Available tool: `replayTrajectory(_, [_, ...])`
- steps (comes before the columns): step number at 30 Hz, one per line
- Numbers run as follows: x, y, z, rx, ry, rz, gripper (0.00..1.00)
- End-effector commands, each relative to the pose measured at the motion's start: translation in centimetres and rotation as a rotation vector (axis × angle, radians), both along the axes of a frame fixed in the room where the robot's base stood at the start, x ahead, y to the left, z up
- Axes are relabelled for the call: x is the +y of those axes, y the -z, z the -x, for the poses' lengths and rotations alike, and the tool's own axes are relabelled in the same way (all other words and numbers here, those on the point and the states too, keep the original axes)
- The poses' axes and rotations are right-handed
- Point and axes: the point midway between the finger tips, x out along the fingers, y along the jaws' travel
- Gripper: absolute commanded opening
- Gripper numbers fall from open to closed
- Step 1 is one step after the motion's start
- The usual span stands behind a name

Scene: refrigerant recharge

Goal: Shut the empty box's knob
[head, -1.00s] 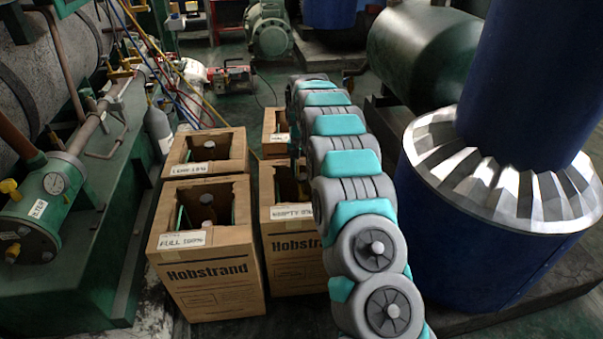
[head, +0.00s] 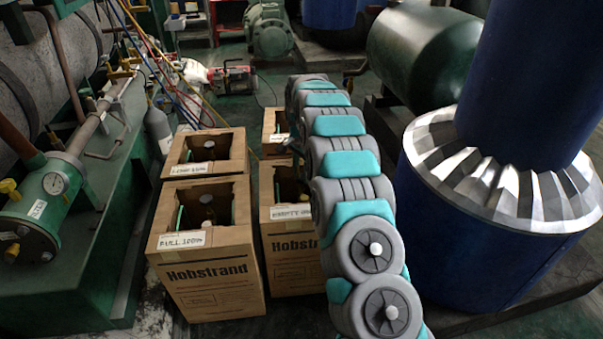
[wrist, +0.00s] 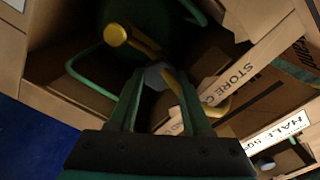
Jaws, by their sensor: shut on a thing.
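The box labelled empty (head: 293,240) is an open cardboard carton, partly behind my arm in the head view. The wrist view looks down into an open carton holding a dark green cylinder with a green handle (wrist: 92,60). My gripper (wrist: 160,74) reaches into it, its two fingers on either side of a small grey knob (wrist: 155,77), and is shut on it. Yellow valve fittings (wrist: 117,36) extend to both sides of the knob. The fingertips are hidden behind my arm in the head view.
The full box (head: 208,270) stands close on the left, with another carton (head: 183,162) behind it. A large blue tank (head: 480,255) stands close on the right.

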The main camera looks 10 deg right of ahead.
Motion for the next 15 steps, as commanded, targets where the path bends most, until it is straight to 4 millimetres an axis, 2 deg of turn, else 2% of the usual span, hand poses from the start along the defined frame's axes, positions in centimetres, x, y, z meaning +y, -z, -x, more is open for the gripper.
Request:
replayTrajectory(11, [0.03,-0.08,-0.07,-0.003,0.005,-0.001,0.00])
replayTrajectory(12, [0.03,-0.07,-0.07,-0.003,0.005,-0.001,0.51])
replayTrajectory(15, [0.02,-0.06,-0.06,-0.002,0.004,-0.001,0.61])
